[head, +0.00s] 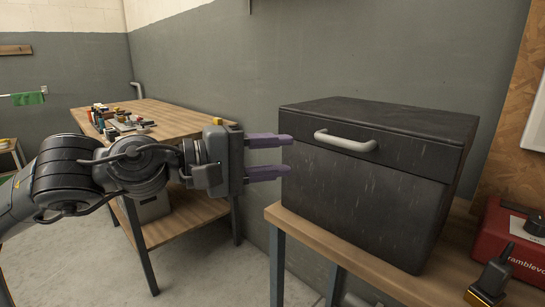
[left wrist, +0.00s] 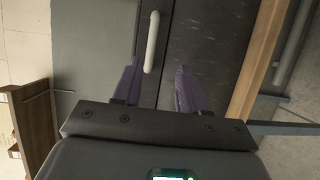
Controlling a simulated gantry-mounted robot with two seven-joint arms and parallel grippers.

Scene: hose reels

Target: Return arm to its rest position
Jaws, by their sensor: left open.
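My left gripper (head: 268,157) comes in from the left in the head view, with its two purple fingers apart and nothing between them. Its fingertips point at the left side of a dark box (head: 375,195) with a light handle (head: 346,141) on its upper front. In the head view the fingertips show just left of the box; I cannot tell whether they touch it. In the left wrist view the gripper (left wrist: 158,80) is also open, and the handle (left wrist: 152,42) shows ahead, toward the left finger. My right gripper is not in view.
The box stands on a wooden workbench (head: 300,228). A red case (head: 505,245) and a small black and yellow tool (head: 490,280) lie at the right. Another wooden table (head: 180,118) with many small items stands behind my left arm. Grey floor (head: 215,275) is open between the tables.

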